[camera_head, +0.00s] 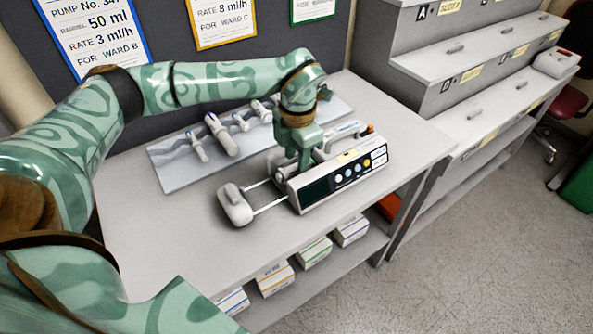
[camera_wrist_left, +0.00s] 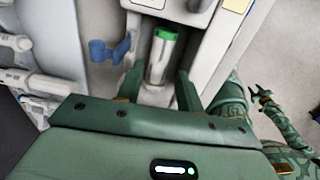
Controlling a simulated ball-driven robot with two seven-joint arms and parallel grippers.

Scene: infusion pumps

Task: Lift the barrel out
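The infusion pump (camera_head: 345,179) lies on the table, its dark front panel with coloured buttons facing forward. Its pusher block (camera_head: 235,205) stands out at the left on two rods. In the left wrist view a pale barrel with a green end (camera_wrist_left: 161,55) lies in the pump's channel. A blue clamp (camera_wrist_left: 110,50) sits beside it. My left gripper (camera_wrist_left: 158,90) points down over the pump, its fingers open on either side of the barrel with gaps visible. In the head view the arm hides the barrel. My right gripper (camera_wrist_left: 262,97) is small at the right of the wrist view; its opening is unclear.
A grey tray (camera_head: 175,178) behind the pump holds several syringes. Cards on the back panel (camera_head: 165,80) give pump settings. A stepped rack (camera_head: 460,60) with labelled slots stands to the right. Boxes (camera_head: 313,252) sit on the shelf below. The table's front left is clear.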

